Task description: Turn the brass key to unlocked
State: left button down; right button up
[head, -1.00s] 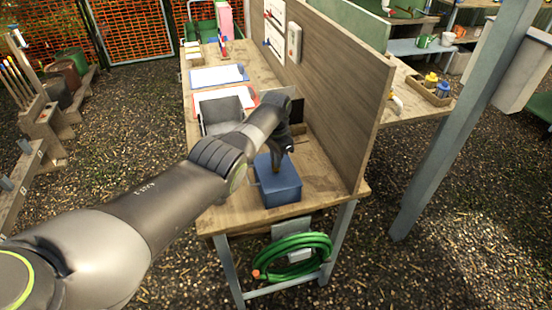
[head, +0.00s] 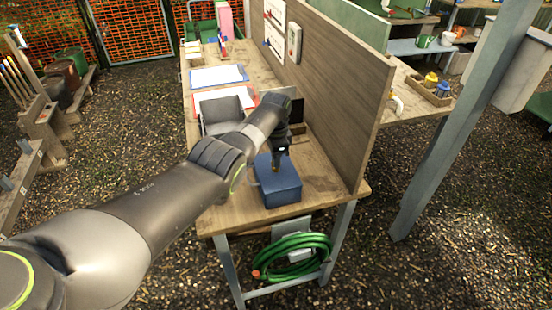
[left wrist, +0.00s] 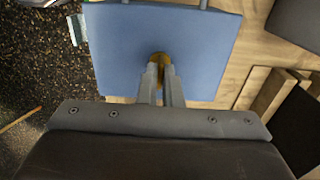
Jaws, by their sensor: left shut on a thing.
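A blue box (head: 284,188) sits near the front end of the wooden bench. It also fills the upper middle of the left wrist view (left wrist: 115,40). A round brass key (left wrist: 160,57) shows on the box's top face, between the tips of my left gripper (left wrist: 160,70). The gripper is shut on the key, and the fingers hide part of it. In the head view my left gripper (head: 276,165) points down at the top of the box. How far the key is turned cannot be told. My right gripper is not in view.
A tall wooden panel (head: 335,85) stands along the bench's right side, close to the box. Behind the arm lie a grey thing (head: 221,115) and clipboards (head: 217,75). A green hose (head: 292,255) hangs under the bench. Bare bench top (head: 235,215) shows in front.

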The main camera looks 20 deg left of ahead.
pick_arm(q)
jog(key=c, duration=1.6)
grip_release()
jog(key=shift+r, duration=0.45)
notch_tip(320, 180, up, 5)
jog(key=shift+r+p, duration=0.15)
jog(key=shift+p, duration=0.15)
notch_tip(320, 180, up, 11)
jog(key=b, duration=0.2)
jog(key=shift+b, duration=0.4)
